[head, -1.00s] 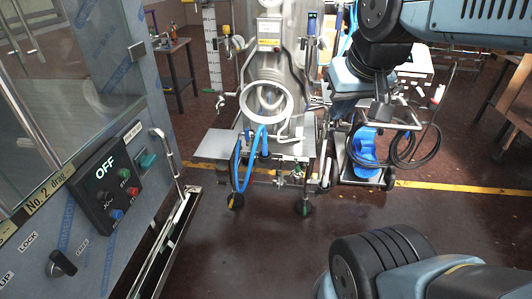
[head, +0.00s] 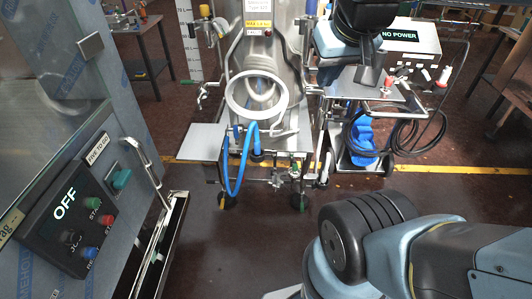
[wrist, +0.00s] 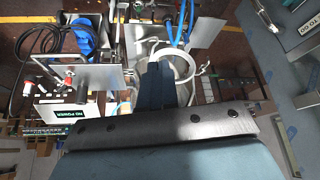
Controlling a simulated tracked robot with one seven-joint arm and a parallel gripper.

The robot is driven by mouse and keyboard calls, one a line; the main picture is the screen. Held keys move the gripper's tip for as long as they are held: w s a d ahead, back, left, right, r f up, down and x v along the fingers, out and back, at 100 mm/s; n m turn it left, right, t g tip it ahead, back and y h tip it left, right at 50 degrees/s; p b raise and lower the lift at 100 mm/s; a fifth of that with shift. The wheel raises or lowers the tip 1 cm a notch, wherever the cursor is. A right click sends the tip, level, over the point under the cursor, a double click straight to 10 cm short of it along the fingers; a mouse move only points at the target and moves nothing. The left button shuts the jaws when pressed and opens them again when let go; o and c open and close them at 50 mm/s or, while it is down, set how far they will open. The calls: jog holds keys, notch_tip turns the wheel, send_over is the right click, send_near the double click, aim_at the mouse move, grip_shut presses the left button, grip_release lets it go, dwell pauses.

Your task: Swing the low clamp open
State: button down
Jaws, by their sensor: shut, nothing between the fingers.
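The steel vessel (head: 262,45) stands ahead in the head view, with a white ring (head: 231,95) around its round opening. A small metal clamp-like fitting (head: 207,90) sits low at the vessel's left side; I cannot tell for sure that it is the low clamp, or whether it is latched. In the wrist view, which appears turned over, the ring (wrist: 187,52) shows just beyond my gripper (wrist: 160,68). Its dark fingers are together and empty, and they cover part of the ring. In the head view my arm hides the vessel's upper right side.
A cabinet with an OFF panel (head: 75,222) stands close at left, a rail (head: 150,170) jutting from it. A blue hose (head: 235,170) loops below the ring. A cart with a NO POWER box (head: 400,47) and black cables stands at right. Floor in front is clear.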

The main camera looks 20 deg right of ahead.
jog(key=shift+w, duration=0.1)
jog(key=w+f, duration=0.2)
jog(key=w, duration=0.7)
jog(key=w+f, duration=0.3)
jog(key=w, duration=0.7)
jog(key=w+f, duration=1.3)
jog(key=w, duration=0.2)
jog(key=w+d+f+g, duration=0.1)
jog(key=w+f, duration=0.3)
jog(key=f, duration=0.6)
jog(key=w+d+f, duration=0.1)
jog(key=w+f, duration=0.4)
jog(key=f, duration=0.5)
notch_tip(320, 180, down, 30)
jog(key=shift+d+g, duration=0.3)
jog(key=shift+s, duration=0.1)
